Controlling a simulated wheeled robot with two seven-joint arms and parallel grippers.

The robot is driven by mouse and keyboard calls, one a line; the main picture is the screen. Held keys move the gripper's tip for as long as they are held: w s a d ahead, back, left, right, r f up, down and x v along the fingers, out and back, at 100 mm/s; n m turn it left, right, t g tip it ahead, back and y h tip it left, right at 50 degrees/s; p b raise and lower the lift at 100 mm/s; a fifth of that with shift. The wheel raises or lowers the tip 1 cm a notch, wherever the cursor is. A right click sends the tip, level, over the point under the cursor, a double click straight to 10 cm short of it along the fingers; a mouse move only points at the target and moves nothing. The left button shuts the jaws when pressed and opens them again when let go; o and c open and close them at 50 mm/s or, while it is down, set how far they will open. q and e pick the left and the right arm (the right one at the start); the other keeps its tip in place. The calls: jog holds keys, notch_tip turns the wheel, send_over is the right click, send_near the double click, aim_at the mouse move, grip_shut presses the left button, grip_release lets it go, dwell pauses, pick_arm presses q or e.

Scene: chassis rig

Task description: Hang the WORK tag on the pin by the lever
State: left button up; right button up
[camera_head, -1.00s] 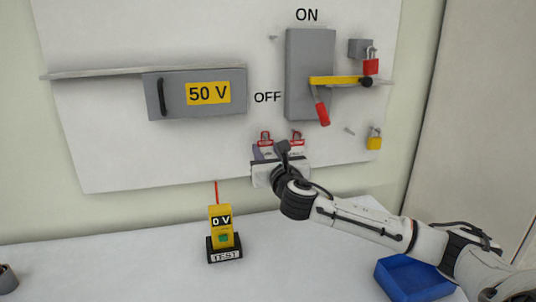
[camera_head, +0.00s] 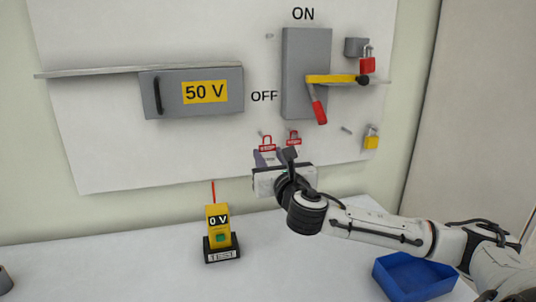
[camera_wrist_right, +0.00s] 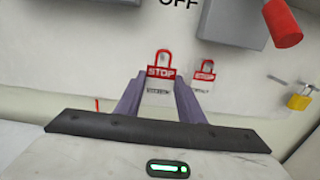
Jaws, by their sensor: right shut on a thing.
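My right gripper (camera_head: 266,158) is shut on a red-and-white STOP tag (camera_head: 267,144), just in front of the board. In the right wrist view this tag (camera_wrist_right: 160,71) sits between the two purple fingers (camera_wrist_right: 158,98); its small lower print is too blurred to read. A second red-and-white tag (camera_head: 293,138) hangs to its right, apart from the fingers. The red-handled lever (camera_head: 319,111) points down on the grey switch box. One bare pin (camera_head: 346,129) is right of the lever; another (camera_head: 269,36) is left of the box top. My left gripper is not in view.
A red padlock (camera_head: 367,65) hangs by the yellow bar (camera_head: 331,79), and a yellow padlock (camera_head: 371,142) hangs lower right. A grey 50 V box (camera_head: 192,107) is at left. A 0 V tester (camera_head: 218,225) and a blue tray (camera_head: 412,278) stand on the table.

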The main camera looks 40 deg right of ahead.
aim_at(268, 153)
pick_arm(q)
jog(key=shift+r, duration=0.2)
pick_arm(e)
jog(key=shift+v, duration=1.8)
